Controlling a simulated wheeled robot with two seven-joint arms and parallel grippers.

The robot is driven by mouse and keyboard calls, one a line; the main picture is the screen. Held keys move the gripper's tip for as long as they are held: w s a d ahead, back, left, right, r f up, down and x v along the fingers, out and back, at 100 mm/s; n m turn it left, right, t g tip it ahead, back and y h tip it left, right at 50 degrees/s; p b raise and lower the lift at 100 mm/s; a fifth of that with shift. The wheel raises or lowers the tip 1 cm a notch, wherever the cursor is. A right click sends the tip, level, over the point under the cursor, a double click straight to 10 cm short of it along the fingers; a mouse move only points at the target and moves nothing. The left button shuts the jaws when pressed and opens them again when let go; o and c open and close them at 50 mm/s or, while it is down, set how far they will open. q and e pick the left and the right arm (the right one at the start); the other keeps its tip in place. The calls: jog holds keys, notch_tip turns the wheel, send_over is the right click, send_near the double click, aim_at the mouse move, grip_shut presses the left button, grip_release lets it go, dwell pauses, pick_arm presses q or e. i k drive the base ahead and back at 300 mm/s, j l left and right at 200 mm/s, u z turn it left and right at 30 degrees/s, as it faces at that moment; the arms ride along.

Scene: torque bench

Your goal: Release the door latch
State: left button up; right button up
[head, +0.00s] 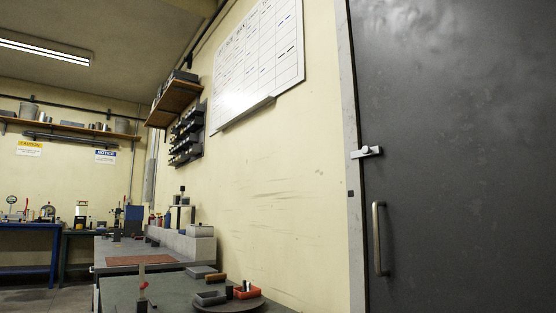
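The dark grey door (460,120) fills the right side of the head view and looks closed against its pale frame (347,110). A small light metal latch (367,152) sits across the door's left edge, reaching onto the frame, with a round knob on it. Below it a vertical metal pull handle (378,238) is fixed to the door. Neither of my grippers is in view.
A whiteboard (258,62) hangs on the wall. The wall beside the frame is bare.

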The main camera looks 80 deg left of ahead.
aim_at(366, 151)
jog(key=k+u, duration=0.15)
jog(key=u, duration=1.85)
